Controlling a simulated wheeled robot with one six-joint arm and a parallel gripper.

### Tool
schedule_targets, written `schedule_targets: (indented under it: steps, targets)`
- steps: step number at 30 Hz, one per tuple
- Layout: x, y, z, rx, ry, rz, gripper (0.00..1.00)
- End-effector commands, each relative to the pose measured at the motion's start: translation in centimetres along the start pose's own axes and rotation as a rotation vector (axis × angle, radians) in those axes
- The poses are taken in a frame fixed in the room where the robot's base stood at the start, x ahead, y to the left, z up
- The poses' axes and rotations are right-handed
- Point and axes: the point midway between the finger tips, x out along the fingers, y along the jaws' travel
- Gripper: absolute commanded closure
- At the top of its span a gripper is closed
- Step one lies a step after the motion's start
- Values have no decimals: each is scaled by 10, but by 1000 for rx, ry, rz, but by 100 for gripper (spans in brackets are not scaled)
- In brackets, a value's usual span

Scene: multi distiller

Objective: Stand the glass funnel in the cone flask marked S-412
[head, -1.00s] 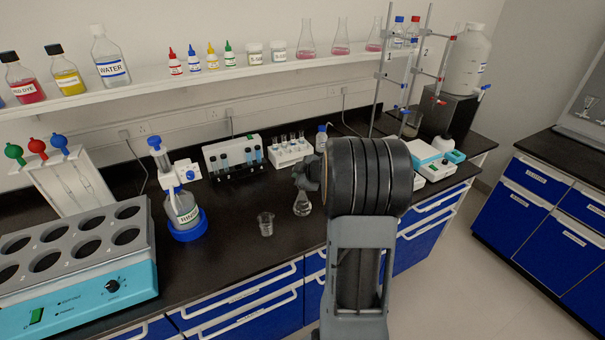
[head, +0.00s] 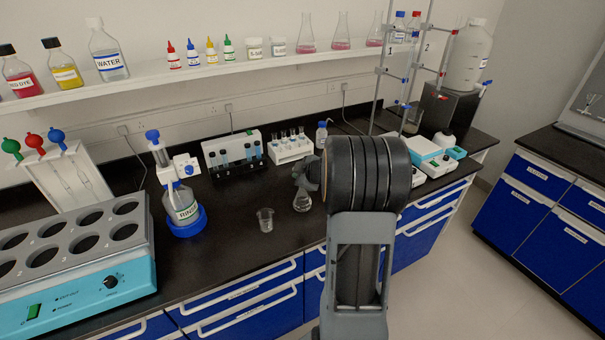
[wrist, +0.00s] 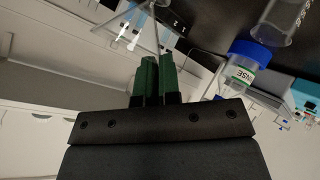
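My gripper (wrist: 158,68) has its green fingers close together in the wrist view. They look shut on the thin wall of the glass funnel (wrist: 132,28), a clear cone that narrows away from the fingertips. A clear conical glass vessel (head: 302,202) shows on the bench in the head view, just below my wrist, and looks like a cone flask. My arm hides the fingers there, and I cannot tell whether funnel and vessel touch. No S-412 mark is legible. Several cone flasks with pink liquid, one of them here (head: 341,32), stand on the shelf.
A small clear beaker (head: 265,220) stands left of the vessel. The RINSE bottle (head: 182,205) on its blue base is further left, beside the blue block with wells (head: 120,285). Tube racks (head: 232,153) stand behind; clamp stands (head: 378,85) are to the right.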

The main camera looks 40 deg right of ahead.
Motion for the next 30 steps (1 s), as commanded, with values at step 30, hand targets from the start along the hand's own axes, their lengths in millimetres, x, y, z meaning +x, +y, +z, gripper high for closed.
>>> schedule_targets:
  steps: [30]
  targets:
    - [4,-5,5,0,0,0,66]
